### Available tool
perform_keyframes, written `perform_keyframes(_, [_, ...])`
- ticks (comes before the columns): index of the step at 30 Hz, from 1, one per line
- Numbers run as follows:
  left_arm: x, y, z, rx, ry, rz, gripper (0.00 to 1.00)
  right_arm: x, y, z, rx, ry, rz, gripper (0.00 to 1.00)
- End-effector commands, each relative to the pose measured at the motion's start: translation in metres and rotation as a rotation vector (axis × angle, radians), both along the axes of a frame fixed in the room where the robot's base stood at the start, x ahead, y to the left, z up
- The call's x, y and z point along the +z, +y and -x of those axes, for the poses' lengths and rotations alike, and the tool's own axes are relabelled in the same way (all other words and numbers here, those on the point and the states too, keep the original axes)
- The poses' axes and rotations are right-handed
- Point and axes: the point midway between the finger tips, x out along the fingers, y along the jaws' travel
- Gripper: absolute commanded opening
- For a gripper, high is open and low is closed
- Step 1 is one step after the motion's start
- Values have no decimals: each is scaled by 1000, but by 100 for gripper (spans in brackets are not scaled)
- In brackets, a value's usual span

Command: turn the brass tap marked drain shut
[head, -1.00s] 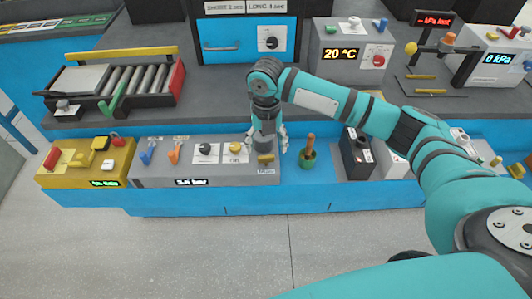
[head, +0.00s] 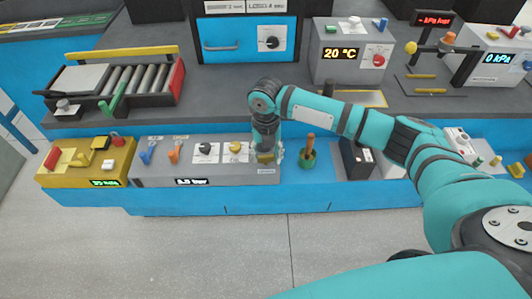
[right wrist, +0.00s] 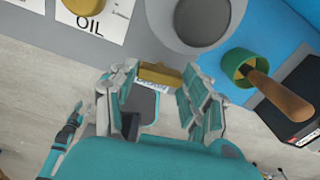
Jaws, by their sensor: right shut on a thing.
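The brass tap (head: 266,158) sits at the right end of a grey panel (head: 222,178), above a small white label too small to read. In the right wrist view the tap (right wrist: 159,73) shows as a short brass bar between my fingertips. My right gripper (head: 267,150) comes down on it from above and is shut on it; the gripper (right wrist: 160,78) hides part of the label.
On the same panel are a yellow knob (head: 235,147), a black knob (head: 205,148), and orange (head: 174,153) and blue (head: 147,153) levers. A green pot with a wooden handle (head: 308,152) stands close to the right of my gripper. A dark box (head: 357,158) is beyond it.

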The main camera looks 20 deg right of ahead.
Motion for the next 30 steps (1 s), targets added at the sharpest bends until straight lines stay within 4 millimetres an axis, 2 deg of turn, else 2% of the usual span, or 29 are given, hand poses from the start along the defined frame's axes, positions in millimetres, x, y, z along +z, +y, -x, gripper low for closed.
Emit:
perform_keyframes(1, [0,0,0,0,0,0,40,0,0,0,0,0,0,24])
perform_keyframes(3, [0,0,0,0,0,0,40,0,0,0,0,0,1,15])
perform_keyframes(11, [22,0,0,0,0,0,40,4,0,0,-113,2,-1,15])
perform_keyframes(20, [20,0,0,0,0,0,40,0,0,-1,-136,0,0,15])
perform_keyframes(21, [20,0,0,0,0,0,40,0,0,-1,-136,0,0,50])
perform_keyframes(26, [20,0,0,0,0,0,40,0,0,-1,-135,0,0,71])
perform_keyframes(30, [20,0,0,0,0,0,40,0,0,0,-134,0,0,71])
